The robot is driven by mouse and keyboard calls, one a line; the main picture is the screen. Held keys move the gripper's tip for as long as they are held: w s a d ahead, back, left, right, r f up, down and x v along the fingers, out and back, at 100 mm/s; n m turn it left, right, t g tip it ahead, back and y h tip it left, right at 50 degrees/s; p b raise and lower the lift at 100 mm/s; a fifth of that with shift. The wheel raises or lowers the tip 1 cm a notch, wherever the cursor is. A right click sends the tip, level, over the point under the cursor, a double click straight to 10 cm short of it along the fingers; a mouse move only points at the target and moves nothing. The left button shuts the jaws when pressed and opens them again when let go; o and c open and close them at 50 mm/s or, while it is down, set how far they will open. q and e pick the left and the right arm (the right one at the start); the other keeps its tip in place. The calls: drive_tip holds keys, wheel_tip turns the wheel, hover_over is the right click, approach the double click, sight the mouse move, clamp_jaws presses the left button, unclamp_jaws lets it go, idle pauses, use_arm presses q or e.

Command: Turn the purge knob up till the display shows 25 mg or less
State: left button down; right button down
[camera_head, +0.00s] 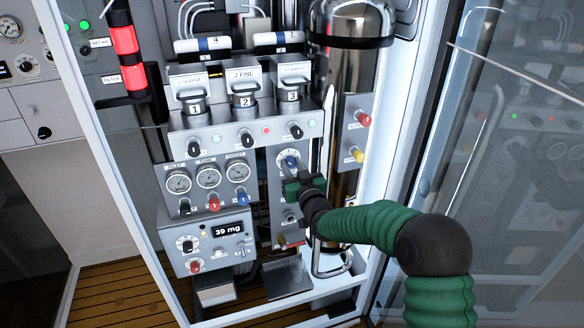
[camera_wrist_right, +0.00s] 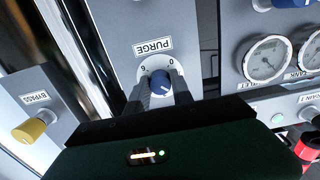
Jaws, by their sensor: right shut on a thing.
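The purge knob (camera_head: 291,161) is blue, on a white dial on a narrow grey panel. In the wrist view the knob (camera_wrist_right: 160,83) sits under the PURGE label, with dial numbers on either side. My right gripper (camera_head: 292,171) is shut on the knob; in the wrist view its two dark fingers (camera_wrist_right: 159,92) stand on either side of it. The fingers hide part of the dial, and I cannot read the exact setting. The display (camera_head: 227,230) at the lower left reads 39 mg. My left gripper is not in view.
Three gauges (camera_head: 208,178) with red and blue knobs are left of the purge panel. Red and yellow knobs (camera_head: 357,155) are at its right; the yellow bypass knob (camera_wrist_right: 29,131) shows in the wrist view. A glass door (camera_head: 510,150) stands open at the right.

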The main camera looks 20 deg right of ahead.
drive_tip(key=shift+f, duration=0.15)
drive_tip(key=c, duration=1.1)
unclamp_jaws()
drive_tip(key=s, duration=1.6)
drive_tip(key=shift+s+d, duration=0.35)
drive_tip(key=shift+s, duration=0.05)
